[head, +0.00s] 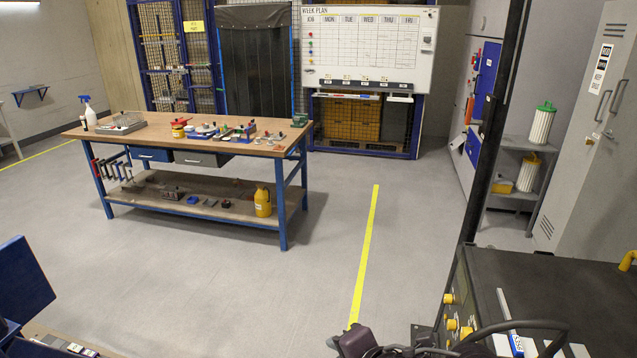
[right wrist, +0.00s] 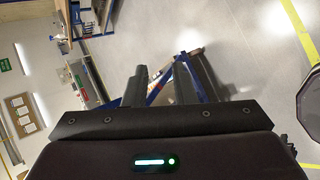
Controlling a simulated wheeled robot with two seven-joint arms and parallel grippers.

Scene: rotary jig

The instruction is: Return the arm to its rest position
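In the right wrist view my right gripper (right wrist: 172,84) shows two dark fingers standing apart with a gap between them. I see nothing held between them; the view past them is of the floor, blue frames and shelving, tilted. In the head view a dark, rounded piece at the bottom edge, right of centre, looks like part of my right arm. Most of that arm is cut off by the picture. My left gripper does not show in either view.
A wooden-topped workbench (head: 235,152) with several tools stands at the back left. A dark cart or machine (head: 560,290) with yellow knobs and a black pole is close at the right. A blue panel (head: 22,280) is at the lower left. The grey floor between is clear, with a yellow line (head: 366,250).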

